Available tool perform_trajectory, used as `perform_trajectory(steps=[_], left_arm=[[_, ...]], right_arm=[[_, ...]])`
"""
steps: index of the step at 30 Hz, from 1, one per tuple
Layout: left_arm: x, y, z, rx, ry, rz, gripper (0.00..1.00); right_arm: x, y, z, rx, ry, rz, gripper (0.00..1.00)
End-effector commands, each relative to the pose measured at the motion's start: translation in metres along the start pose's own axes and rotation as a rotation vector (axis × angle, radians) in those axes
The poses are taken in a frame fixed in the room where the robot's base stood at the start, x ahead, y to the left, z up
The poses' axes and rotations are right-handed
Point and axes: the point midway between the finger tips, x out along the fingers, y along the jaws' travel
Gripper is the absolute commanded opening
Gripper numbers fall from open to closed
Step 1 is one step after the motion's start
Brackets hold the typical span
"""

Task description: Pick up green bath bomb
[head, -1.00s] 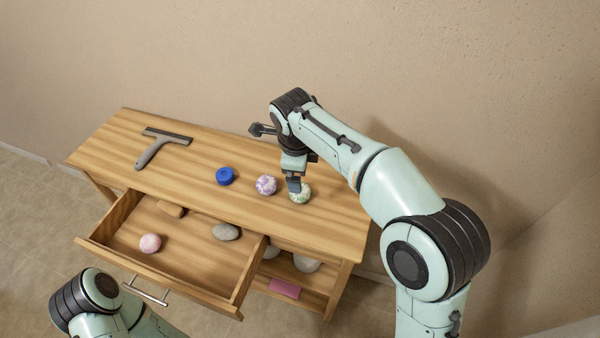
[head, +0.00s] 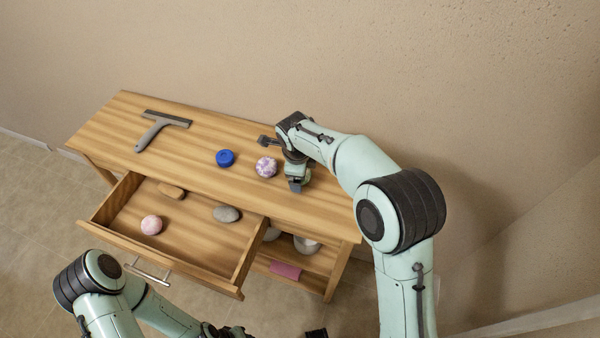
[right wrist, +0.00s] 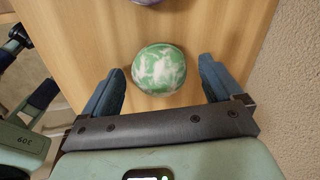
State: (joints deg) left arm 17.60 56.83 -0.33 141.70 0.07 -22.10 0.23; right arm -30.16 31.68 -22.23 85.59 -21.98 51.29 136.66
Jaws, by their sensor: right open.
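The green bath bomb (right wrist: 159,69), round with white marbling, rests on the wooden tabletop in the right wrist view. My right gripper (right wrist: 162,66) is open, with one dark finger on each side of the bomb and visible gaps between. In the head view my right gripper (head: 296,185) points down over the right part of the tabletop and hides the green bomb. My left arm is at the bottom left of the head view. Only dark parts of its wrist end show at the lower edge, and its fingers cannot be made out.
A purple-and-white bath bomb (head: 266,167) sits close to my right gripper, with a blue round item (head: 225,158) further left. A squeegee (head: 158,126) lies at the far left. The open drawer (head: 180,240) holds a pink ball (head: 152,225), grey stone (head: 226,214) and brown item (head: 171,190).

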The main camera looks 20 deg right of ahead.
Motion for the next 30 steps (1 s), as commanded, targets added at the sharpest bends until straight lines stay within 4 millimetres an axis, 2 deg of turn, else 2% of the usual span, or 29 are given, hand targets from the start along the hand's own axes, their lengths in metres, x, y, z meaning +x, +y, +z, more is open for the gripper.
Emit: perform_trajectory(steps=[8,10,14,15,25,30], left_arm=[[0.000,0.000,0.000,0.000,0.000,0.000,0.43],[0.000,0.000,0.000,0.000,0.000,0.000,0.43],[0.000,0.000,0.000,0.000,0.000,0.000,0.43],[0.000,0.000,0.000,0.000,0.000,0.000,0.43],[0.000,0.000,0.000,0.000,0.000,0.000,0.43],[-0.002,0.001,-0.001,0.000,0.001,0.000,0.43]], right_arm=[[0.005,0.000,0.000,-0.001,-0.001,0.000,0.93],[0.005,0.000,0.000,-0.001,-0.001,0.000,0.76],[0.005,0.000,0.000,-0.001,-0.001,0.000,0.34],[0.005,0.000,0.000,-0.001,-0.001,0.000,0.28],[0.001,-0.001,0.000,0.000,-0.002,-0.002,0.28],[-0.014,-0.005,0.001,0.000,-0.003,-0.004,0.28]])
